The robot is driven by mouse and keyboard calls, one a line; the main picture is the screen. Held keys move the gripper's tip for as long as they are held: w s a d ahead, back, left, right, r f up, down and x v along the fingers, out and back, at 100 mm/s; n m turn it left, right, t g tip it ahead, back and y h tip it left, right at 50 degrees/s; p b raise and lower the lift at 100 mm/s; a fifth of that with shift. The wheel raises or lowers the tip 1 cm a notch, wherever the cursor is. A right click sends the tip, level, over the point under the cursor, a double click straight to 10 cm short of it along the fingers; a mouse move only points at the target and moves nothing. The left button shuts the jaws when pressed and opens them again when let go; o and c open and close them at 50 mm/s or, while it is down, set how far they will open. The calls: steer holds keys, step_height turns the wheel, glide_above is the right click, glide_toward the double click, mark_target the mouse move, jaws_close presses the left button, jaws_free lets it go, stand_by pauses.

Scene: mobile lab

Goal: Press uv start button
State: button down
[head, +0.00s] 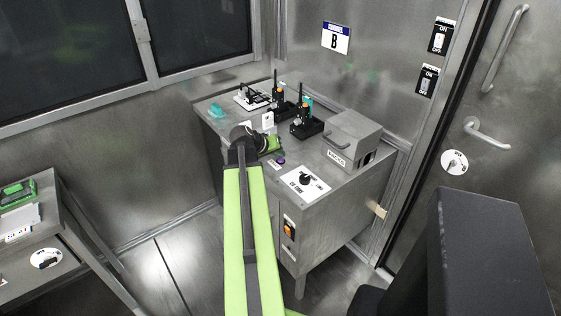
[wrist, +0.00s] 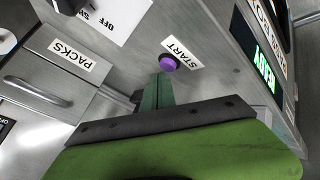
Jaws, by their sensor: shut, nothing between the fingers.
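The purple button (wrist: 168,62) sits on a grey metal panel beside a white START label (wrist: 183,51). It also shows as a small purple dot on the cabinet top in the head view (head: 281,161). My gripper (wrist: 158,77) is shut and empty. Its dark green fingertips end right at the button's near edge in the wrist view; I cannot tell whether they touch it. In the head view my gripper (head: 277,143) is over the cabinet top, just beyond the button.
A black knob (head: 306,179) on a white OFF plate is close to the button. A grey metal box (head: 352,136) stands at the right of the cabinet top. Walkie-talkies (head: 305,120) in black holders stand behind. An orange switch (head: 289,230) is on the cabinet front.

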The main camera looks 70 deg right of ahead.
mark_target(279, 160)
steer(key=shift+f+b, duration=0.45)
steer(key=shift+f, duration=0.1)
stand_by(0.6)
steer(key=shift+r, duration=0.1)
steer(key=shift+r+p, duration=0.85)
steer(key=shift+p, duration=0.1)
step_height(279, 160, up, 5)
steer(key=p, duration=0.5)
steer(key=shift+r, duration=0.1)
stand_by(0.4)
